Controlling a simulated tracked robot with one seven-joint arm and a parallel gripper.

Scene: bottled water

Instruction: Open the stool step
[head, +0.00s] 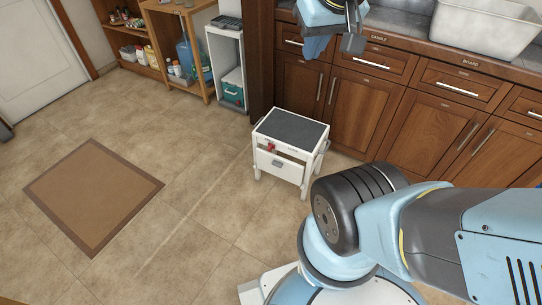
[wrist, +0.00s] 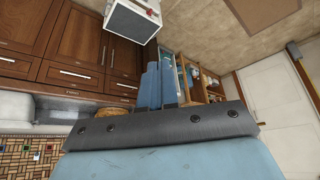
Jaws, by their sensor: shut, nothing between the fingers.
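A white step stool (head: 289,143) with a dark grey top stands on the tiled floor in front of the wooden cabinets. Its front has a white panel with a small grey handle (head: 278,163) and a red part (head: 270,147) above it. The panel lies flat against the stool's front. The stool also shows at the top of the wrist view (wrist: 132,20), partly cut off. My gripper (head: 318,46) is above and behind the stool, near the counter, well apart from it. In the wrist view my gripper's fingers (wrist: 158,84) are together and empty.
Wooden cabinets with drawers (head: 373,62) run behind the stool. A white basin (head: 484,28) sits on the counter. A shelf (head: 186,50) with bottles stands at the back. A brown mat (head: 93,195) lies on open floor to the left.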

